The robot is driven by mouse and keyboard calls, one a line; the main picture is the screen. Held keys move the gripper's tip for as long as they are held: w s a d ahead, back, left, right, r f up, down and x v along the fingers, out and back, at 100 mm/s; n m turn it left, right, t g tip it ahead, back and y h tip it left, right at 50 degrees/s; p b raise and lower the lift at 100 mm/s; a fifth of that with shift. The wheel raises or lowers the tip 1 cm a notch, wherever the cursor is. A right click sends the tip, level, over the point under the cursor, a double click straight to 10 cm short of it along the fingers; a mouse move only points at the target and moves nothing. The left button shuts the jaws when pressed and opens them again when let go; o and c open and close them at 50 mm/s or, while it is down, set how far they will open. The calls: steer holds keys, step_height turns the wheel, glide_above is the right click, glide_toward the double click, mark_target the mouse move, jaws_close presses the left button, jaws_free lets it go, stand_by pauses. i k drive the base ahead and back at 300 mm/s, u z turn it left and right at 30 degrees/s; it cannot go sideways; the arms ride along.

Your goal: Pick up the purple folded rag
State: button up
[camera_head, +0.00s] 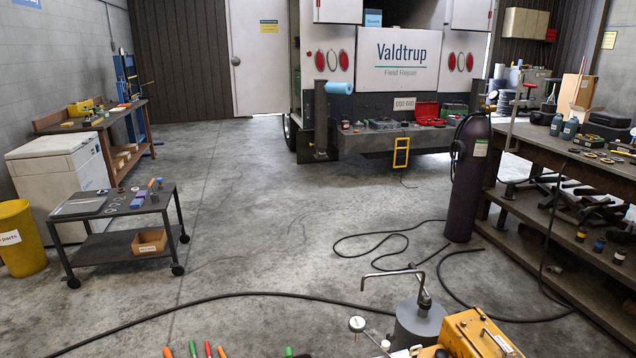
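A small blue-purple item (137,202), possibly the folded rag, lies on the top of the dark rolling cart (163,200) at the left. It is too small to make out its folds. Near it on the cart top lie a screwdriver-like tool with an orange handle (151,184), several small metal rings, and a flat grey tray or pad (80,206). No other purple cloth is clear in the view. My gripper is not in view.
A white cabinet (45,165) and yellow bin (17,240) stand beside the cart. A dark gas cylinder (467,185) and a workbench (560,170) stand right. A black hose (250,295) crosses the floor. Tools and yellow equipment (470,335) are in front. The middle floor is mostly clear.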

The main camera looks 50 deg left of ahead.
mark_target(142, 193)
steer(key=u, duration=0.05)
steer(key=k, duration=0.95)
steer(key=z, duration=0.9)
steer(key=i, duration=1.05)
steer(key=u, duration=3.7)
steer(key=i, duration=0.5)
steer(key=z, duration=0.15)
